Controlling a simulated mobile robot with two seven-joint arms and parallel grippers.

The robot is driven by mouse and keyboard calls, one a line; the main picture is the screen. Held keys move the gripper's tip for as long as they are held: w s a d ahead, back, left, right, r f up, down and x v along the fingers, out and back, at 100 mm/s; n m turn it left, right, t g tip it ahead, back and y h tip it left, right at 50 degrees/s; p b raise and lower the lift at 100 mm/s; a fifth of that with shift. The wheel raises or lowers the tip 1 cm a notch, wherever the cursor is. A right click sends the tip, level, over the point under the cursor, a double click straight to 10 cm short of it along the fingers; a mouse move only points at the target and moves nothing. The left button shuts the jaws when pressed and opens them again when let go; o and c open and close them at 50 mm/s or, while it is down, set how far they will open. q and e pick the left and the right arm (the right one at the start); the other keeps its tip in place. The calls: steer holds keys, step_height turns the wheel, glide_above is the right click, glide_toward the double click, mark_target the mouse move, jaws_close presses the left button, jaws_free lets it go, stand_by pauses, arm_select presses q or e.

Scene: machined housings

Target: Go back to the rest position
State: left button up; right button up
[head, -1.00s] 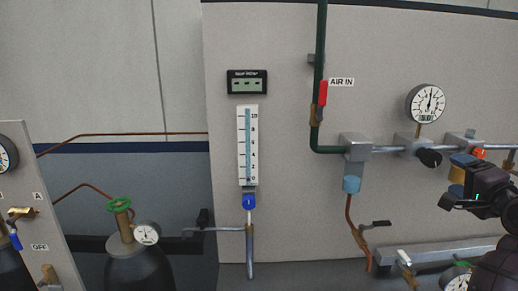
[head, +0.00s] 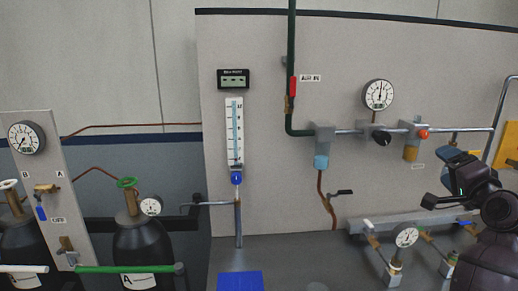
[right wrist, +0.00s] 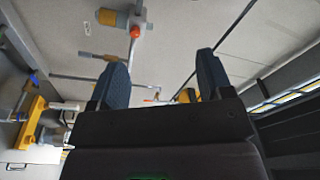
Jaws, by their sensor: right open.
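My right gripper (head: 442,178) is at the right side of the head view, in front of the panel and below the pipe with the orange-red knob. In the right wrist view its two blue-padded fingers (right wrist: 157,85) stand well apart with nothing between them. My left gripper is in neither view.
A grey panel (head: 270,200) carries a flowmeter (head: 234,130), a red-handled valve (head: 292,87) and a pressure gauge (head: 379,95). A lower manifold (head: 385,222) with a gauge (head: 405,236) is near my right arm. Gas cylinders (head: 140,240) stand at left. A blue mat (head: 240,281) lies at the bottom.

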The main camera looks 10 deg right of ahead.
steer(key=w+a+f+n+h, duration=0.1)
steer(key=w+a+f+n, duration=0.4)
steer(key=f+n, duration=0.15)
steer(key=s+a+f+n+g+y, duration=0.1)
steer(key=a+f+n, duration=0.2)
steer(key=a+f, duration=0.35)
steer(key=s+a+f+n+y, duration=0.1)
steer(key=s+a+f+n, duration=0.2)
steer(key=f, duration=0.7)
steer(key=s+a+f+n+g+y, duration=0.1)
steer(key=s+a+f+g, duration=0.2)
steer(key=s+f, duration=0.7)
steer(key=s+a+f+n+g+y+b, duration=0.1)
steer(key=s+a+f+n+g, duration=0.1)
steer(key=s+a+f, duration=0.5)
steer(key=s+f+g, duration=0.1)
steer(key=s+f, duration=0.2)
steer(key=f, duration=0.3)
steer(key=shift+a+f, duration=0.15)
steer(key=shift+f, duration=0.2)
stand_by(1.0)
